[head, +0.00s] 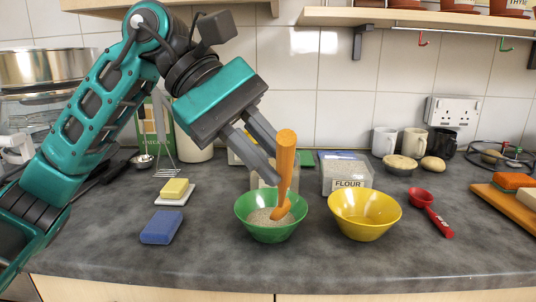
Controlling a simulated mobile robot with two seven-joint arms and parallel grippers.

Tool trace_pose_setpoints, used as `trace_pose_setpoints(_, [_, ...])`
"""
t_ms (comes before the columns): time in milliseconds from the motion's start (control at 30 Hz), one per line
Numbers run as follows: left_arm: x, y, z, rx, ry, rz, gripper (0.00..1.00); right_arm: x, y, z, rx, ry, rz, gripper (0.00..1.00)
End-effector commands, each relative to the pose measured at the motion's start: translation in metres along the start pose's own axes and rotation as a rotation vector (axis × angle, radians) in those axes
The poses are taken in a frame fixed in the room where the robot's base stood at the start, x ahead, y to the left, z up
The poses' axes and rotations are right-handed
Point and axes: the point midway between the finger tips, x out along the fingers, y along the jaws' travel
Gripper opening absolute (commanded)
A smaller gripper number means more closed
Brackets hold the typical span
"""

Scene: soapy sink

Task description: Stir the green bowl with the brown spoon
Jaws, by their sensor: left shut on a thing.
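The brown spoon (286,152), orange-brown in colour, stands nearly upright over the green bowl (266,236). Its lower end is inside the bowl, at the pale grainy contents. My left gripper (276,166) is shut on the spoon's handle, above the bowl's rim. The green bowl sits on the dark counter, and its contents partly show around the spoon's head. My right gripper is not in view.
A yellow bowl (364,229) stands just right of the green bowl. A flour container (345,174) is behind it. A red scoop (432,211) lies further right. A blue sponge (161,227) and butter on a white dish (174,199) lie left. The counter's front strip is clear.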

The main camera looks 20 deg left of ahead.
Motion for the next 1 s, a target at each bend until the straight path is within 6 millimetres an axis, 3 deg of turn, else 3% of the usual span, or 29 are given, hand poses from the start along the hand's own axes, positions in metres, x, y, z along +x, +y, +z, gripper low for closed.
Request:
trace_pose_setpoints(267, [-0.003,0.002,0.002,0.001,0.000,0.001,0.00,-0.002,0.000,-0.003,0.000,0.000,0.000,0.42])
trace_pose_setpoints(733, [-0.035,0.024,0.026,0.001,0.000,0.000,0.00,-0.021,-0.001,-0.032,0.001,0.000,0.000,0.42])
trace_pose_setpoints(1000, [-0.035,0.024,0.026,0.001,0.000,0.000,0.00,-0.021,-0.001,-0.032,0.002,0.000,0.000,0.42])
